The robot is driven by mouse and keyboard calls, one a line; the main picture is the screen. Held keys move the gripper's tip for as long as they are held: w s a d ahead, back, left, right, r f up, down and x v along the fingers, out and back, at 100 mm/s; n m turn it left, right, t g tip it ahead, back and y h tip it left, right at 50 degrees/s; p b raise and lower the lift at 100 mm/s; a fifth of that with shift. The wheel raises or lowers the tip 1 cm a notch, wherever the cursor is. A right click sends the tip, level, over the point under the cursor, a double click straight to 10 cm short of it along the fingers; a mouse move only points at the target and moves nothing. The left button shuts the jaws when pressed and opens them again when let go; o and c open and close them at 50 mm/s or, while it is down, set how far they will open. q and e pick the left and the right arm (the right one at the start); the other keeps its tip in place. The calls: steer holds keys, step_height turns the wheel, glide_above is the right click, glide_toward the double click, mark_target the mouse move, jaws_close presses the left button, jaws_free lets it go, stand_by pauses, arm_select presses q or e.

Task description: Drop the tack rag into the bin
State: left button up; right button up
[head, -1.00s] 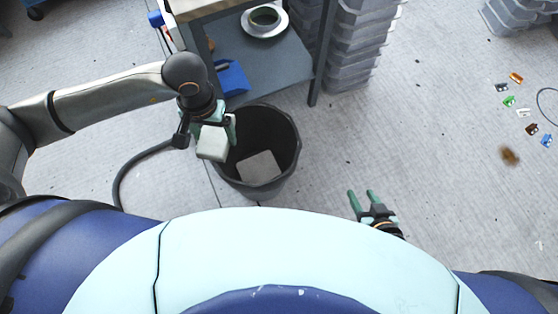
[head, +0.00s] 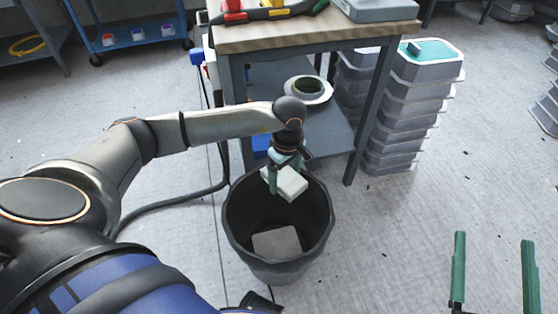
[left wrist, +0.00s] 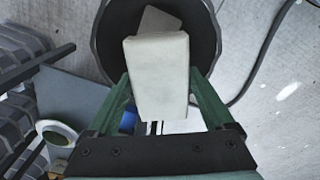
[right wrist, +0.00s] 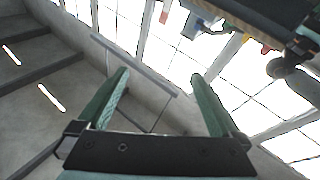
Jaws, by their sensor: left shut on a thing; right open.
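A pale block-shaped thing, which I take to be the tack rag (head: 288,183), is held between the fingers of my left gripper (head: 285,174), over the bin's back part. It also shows in the left wrist view (left wrist: 158,75), between the green fingers. The bin (head: 234,238) is a round black open bucket on the floor. A flat grey square (head: 277,243) lies inside it. My right gripper (head: 492,275) is open and empty at the lower right, far from the bin; its spread fingers also show in the right wrist view (right wrist: 160,105).
A wooden-topped workbench (head: 300,34) stands just behind the bin, with a roll (head: 307,89) on its lower shelf. Stacked grey tubs (head: 405,110) stand to its right. A dark hose (head: 165,206) runs left of the bin. Floor at the right is clear.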

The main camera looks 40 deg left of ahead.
steer(key=s+a+r+n+t+y+b, duration=0.2)
steer(key=s+r+n+y+b, duration=0.2)
steer(key=s+n+y+b, duration=0.35)
arm_select(q)
steer(key=w+a+f+n+b, duration=0.1)
steer(key=w+f+n+b, duration=0.1)
steer(key=f+n, duration=0.2)
steer(key=w+a+f+n+b, duration=0.2)
steer(key=f+n+b, duration=0.1)
steer(key=f, duration=0.8)
steer(key=shift+a+f+n+b, duration=0.15)
steer(key=shift+f+n+b, duration=0.15)
steer(key=shift+n, duration=0.2)
arm_select(e)
steer(key=shift+m+y, duration=0.25)
steer(key=shift+m, duration=0.6)
steer(key=f, duration=0.2)
steer(key=w+f, duration=0.1)
steer(key=f, duration=0.2)
steer(key=shift+r, duration=0.1)
arm_select(q)
steer(key=o, duration=0.9)
steer(key=shift+r, duration=0.15)
